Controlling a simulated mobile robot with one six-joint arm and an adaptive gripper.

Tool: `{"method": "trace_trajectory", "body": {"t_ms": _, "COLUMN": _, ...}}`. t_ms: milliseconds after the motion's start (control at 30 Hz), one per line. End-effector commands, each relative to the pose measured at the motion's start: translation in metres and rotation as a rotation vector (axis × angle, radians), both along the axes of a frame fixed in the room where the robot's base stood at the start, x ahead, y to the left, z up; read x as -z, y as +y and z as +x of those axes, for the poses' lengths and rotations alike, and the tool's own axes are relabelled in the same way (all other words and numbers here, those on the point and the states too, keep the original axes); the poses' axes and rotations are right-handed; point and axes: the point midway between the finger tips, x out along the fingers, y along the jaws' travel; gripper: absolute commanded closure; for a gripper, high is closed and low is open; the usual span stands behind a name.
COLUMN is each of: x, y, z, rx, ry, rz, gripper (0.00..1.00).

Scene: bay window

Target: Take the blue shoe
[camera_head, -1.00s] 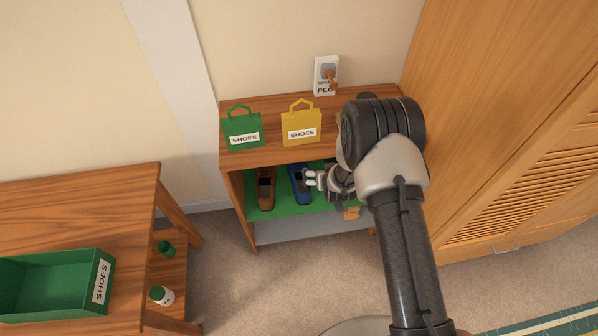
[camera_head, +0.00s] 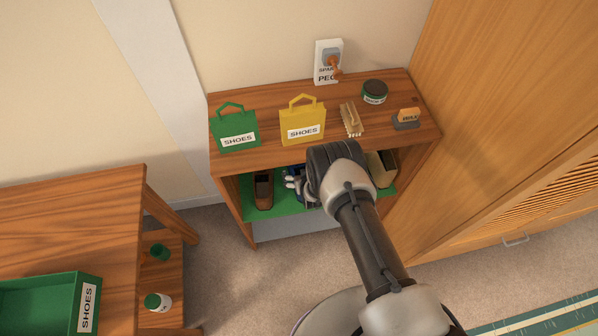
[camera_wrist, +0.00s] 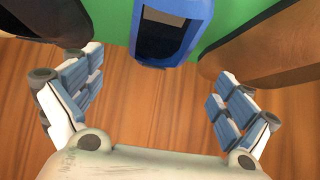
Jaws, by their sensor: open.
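The blue shoe (camera_wrist: 170,30) is on the green shelf lining at the top middle of the wrist view, its dark opening visible and its near end towards me. In the head view only a scrap of blue shows behind my arm. My gripper (camera_wrist: 157,78) is open, with one grey-blue padded finger to each side and the near end of the shoe ahead, between their lines. The fingers appear apart from it. In the head view my gripper (camera_head: 296,182) is low at the shelf opening, partly hidden by my wrist.
A brown shoe (camera_head: 264,190) stands close to the left in the head view; a brown shape (camera_wrist: 275,45) is at right in the wrist view. A dark object (camera_wrist: 45,15) lies opposite. The wooden shelf top (camera_head: 270,150) overhangs the compartment, holding green and yellow SHOES bags.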

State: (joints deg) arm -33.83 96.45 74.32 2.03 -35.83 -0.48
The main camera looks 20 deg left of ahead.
Motion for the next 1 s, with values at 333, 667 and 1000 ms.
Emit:
{"method": "trace_trajectory", "body": {"t_ms": 333, "x": 0.03, "y": 0.015, "z": 0.025, "rx": 0.001, "ry": 0.0, "rz": 0.001, "gripper": 0.04}}
{"method": "trace_trajectory", "body": {"t_ms": 667, "x": 0.061, "y": 0.028, "z": 0.053, "rx": 0.0, "ry": -0.001, "rz": 0.001, "gripper": 0.04}}
{"method": "trace_trajectory", "body": {"t_ms": 1000, "x": 0.063, "y": 0.031, "z": 0.059, "rx": 0.0, "ry": 0.001, "rz": -0.001, "gripper": 0.04}}
